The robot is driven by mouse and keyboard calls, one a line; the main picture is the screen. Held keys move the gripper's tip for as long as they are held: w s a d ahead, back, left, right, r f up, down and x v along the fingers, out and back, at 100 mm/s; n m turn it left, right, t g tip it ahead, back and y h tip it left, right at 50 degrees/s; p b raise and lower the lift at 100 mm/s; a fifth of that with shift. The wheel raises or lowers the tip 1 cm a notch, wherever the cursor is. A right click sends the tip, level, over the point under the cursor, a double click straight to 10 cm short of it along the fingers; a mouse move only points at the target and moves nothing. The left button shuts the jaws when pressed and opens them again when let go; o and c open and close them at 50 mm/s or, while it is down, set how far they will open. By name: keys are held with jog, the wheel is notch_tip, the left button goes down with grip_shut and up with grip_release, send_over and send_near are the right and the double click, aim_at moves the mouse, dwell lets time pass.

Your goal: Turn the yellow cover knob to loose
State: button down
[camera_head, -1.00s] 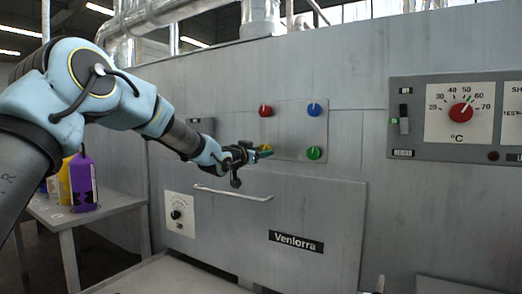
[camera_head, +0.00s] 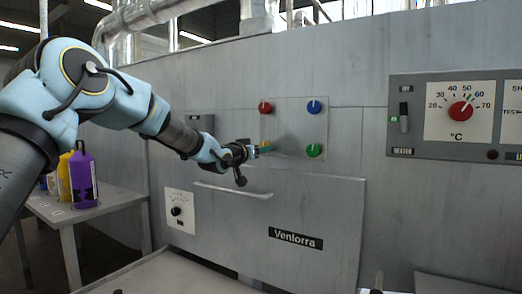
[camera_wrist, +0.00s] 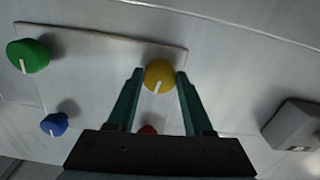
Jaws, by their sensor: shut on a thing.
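The yellow cover knob (camera_wrist: 159,76) is a round knob with a white pointer line on a metal plate. In the wrist view it sits between the two green fingers of my gripper (camera_wrist: 160,73), which is shut on it. Its white line points down and slightly left in that view. In the head view my gripper (camera_head: 264,149) reaches the plate (camera_head: 290,128) from the left at its lower left corner. There the fingers mostly hide the yellow knob.
Red (camera_head: 265,108), blue (camera_head: 314,107) and green (camera_head: 314,150) knobs share the plate. A drawer handle (camera_head: 232,190) lies just below my gripper. A grey box (camera_wrist: 295,125) juts from the panel on the right in the wrist view. Bottles (camera_head: 82,178) stand on a side table.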

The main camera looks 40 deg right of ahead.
jog(key=shift+c, duration=1.5)
grip_release()
jog(key=b+v, duration=0.2)
jog(key=v, duration=0.9)
jog(key=shift+w, duration=0.1)
jog(key=w+a+f+n+t+y+p, duration=0.15)
jog(key=w+a+f+y, duration=0.25)
jog(key=a, duration=0.6)
jog(key=w+a+f+n+t+y+p, duration=0.1)
jog(key=w+a+f+n+y+p, duration=0.2)
jog(key=a, duration=0.7)
jog(key=w+a+f+n+t+y+p, duration=0.15)
jog(key=w+a+f+y, duration=0.3)
jog(key=a, duration=0.45)
jog(key=s+a+f+n+g+y+p, duration=0.1)
jog(key=s+a+n+g+y, duration=0.1)
jog(key=s+a, duration=0.3)
jog(key=s+a+f+n+g+y+p, duration=0.1)
jog(key=s+a, duration=0.5)
jog(key=a, duration=0.8)
jog(key=s+a+f+n+g+y+p, duration=0.2)
jog(key=s+a, duration=0.4)
jog(key=a, duration=0.3)
jog(key=shift+s+a+f+n+g+y, duration=0.25)
jog(key=shift+f+n+g+y, duration=0.15)
jog(key=shift+n+g, duration=0.55)
